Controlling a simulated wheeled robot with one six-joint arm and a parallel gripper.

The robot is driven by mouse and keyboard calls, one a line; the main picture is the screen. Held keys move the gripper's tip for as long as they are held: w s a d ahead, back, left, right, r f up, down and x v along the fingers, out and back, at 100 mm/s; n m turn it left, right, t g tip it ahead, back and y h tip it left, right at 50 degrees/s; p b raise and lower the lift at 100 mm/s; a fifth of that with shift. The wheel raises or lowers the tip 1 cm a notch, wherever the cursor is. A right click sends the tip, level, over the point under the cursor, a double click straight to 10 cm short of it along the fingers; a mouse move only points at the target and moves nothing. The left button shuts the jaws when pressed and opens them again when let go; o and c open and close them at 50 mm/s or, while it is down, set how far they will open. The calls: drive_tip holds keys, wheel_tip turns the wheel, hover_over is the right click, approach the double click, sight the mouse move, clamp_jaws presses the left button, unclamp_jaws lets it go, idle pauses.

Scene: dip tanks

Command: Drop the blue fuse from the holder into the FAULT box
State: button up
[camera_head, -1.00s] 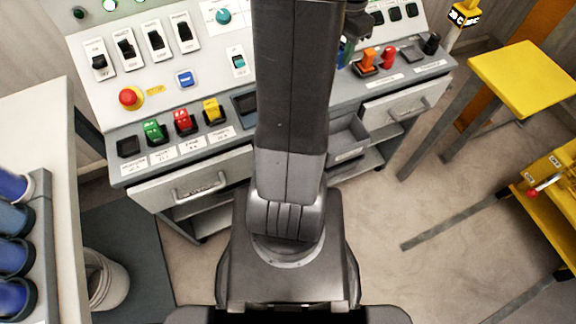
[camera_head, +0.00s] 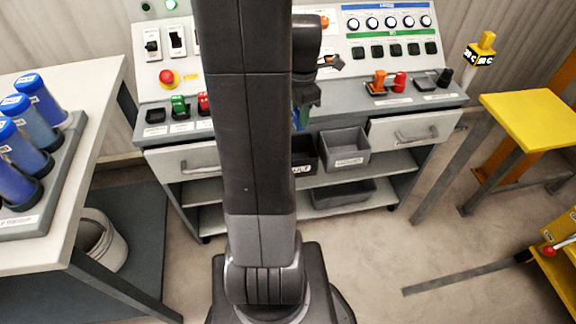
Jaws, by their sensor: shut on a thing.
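My gripper (camera_head: 305,98) shows just right of my dark upper arm, in front of the console's front edge. It is shut on the blue fuse (camera_head: 301,118), which shows as a small blue piece below the jaws. A dark box (camera_head: 304,156) with a partly hidden white label, likely the FAULT box, stands below the fuse on the console's shelf. The fuse is apart from it, higher up in the picture. My arm hides the left part of this box. The fuse holder cannot be made out; my arm covers part of the console.
A grey labelled bin (camera_head: 345,150) stands right of the dark box. A drawer (camera_head: 410,136) is farther right, and another grey tray (camera_head: 341,194) sits on the lower shelf. Orange and red plugs (camera_head: 379,82) stand on the console. A rack of blue cylinders (camera_head: 45,185) is at left.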

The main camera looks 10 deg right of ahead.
drive_tip(key=shift+f+b, duration=2.2)
drive_tip(key=shift+f, duration=0.6)
drive_tip(key=o, duration=1)
drive_tip(key=shift+o, duration=0.2)
drive_tip(key=shift+r, duration=0.15)
wheel_tip(320, 180, up, 14)
drive_tip(key=p, duration=0.3)
drive_tip(key=shift+f, duration=0.2)
